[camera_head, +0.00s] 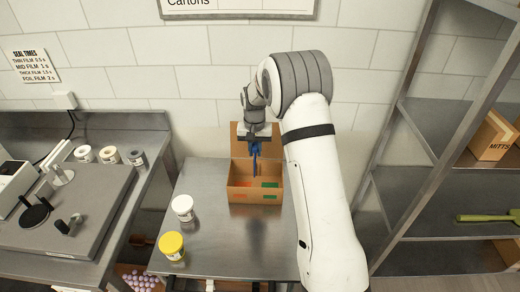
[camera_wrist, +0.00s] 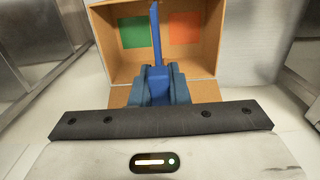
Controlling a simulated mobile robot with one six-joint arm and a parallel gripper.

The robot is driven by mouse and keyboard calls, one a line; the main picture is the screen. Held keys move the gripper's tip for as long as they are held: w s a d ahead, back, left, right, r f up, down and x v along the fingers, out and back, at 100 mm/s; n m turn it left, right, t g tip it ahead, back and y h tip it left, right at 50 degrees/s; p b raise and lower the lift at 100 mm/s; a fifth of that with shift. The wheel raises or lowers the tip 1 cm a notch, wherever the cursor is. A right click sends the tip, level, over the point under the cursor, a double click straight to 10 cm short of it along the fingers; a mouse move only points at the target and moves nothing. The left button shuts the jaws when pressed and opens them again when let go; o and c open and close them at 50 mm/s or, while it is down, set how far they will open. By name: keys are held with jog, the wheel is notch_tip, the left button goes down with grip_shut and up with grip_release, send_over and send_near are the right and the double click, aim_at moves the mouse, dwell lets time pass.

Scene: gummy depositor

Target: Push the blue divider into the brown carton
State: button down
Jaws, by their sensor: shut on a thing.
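The brown carton (camera_head: 238,195) stands open on the steel table, with its flap raised at the back. It shows an orange-red patch at left and a green patch at right in the head view. My gripper (camera_head: 254,146) is above the carton, pointing down, shut on the thin blue divider (camera_head: 255,166). The divider hangs upright over the opening; I cannot tell how deep its lower end reaches. In the wrist view, the divider (camera_wrist: 156,35) extends from my gripper (camera_wrist: 154,75) between the green and orange patches of the carton (camera_wrist: 205,60).
A white tub (camera_head: 183,208) and a yellow-lidded tub (camera_head: 172,246) stand on the steel table (camera_head: 215,255), left of the carton. A bench (camera_head: 80,215) with a sealing device is at left. A metal shelf (camera_head: 430,150) is at right. The table front is clear.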

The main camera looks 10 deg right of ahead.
jog(key=shift+w+d+f+b, duration=0.1)
jog(key=shift+f+b, duration=1.85)
jog(key=shift+f, duration=0.95)
jog(key=shift+f+b, duration=3)
jog(key=shift+f, duration=1.3)
jog(key=shift+r, duration=0.15)
jog(key=c, duration=1.3)
grip_release()
jog(key=shift+r, duration=0.1)
